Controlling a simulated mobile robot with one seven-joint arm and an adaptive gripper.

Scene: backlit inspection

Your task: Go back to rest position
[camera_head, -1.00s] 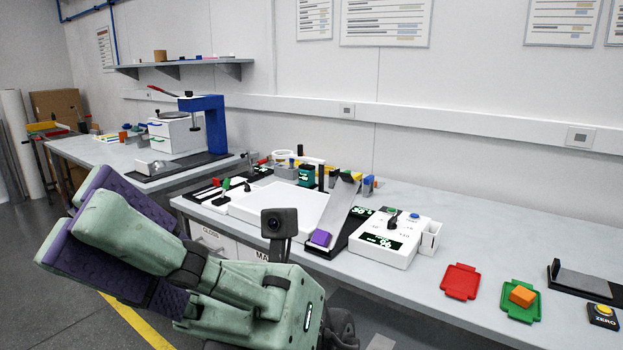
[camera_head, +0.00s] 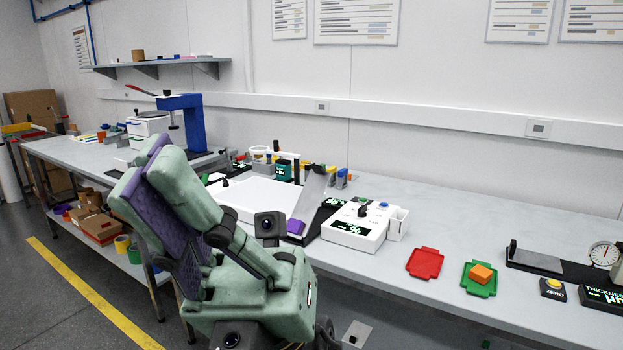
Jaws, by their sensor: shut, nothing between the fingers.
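My gripper (camera_head: 148,170) is at the left of the picture, close to the camera, with its green and purple fingers together. It holds nothing and points up and to the left. It is in front of the bench, clear of the objects on it. It hides part of the near left of the bench. A small camera (camera_head: 269,224) on my arm stands beside it.
The bench (camera_head: 440,212) carries a white control box (camera_head: 353,229), a red tray (camera_head: 424,263), a green tray (camera_head: 468,287) with an orange block (camera_head: 482,273), and a dial gauge (camera_head: 604,254). A blue press (camera_head: 188,120) stands farther back. The floor at left is open.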

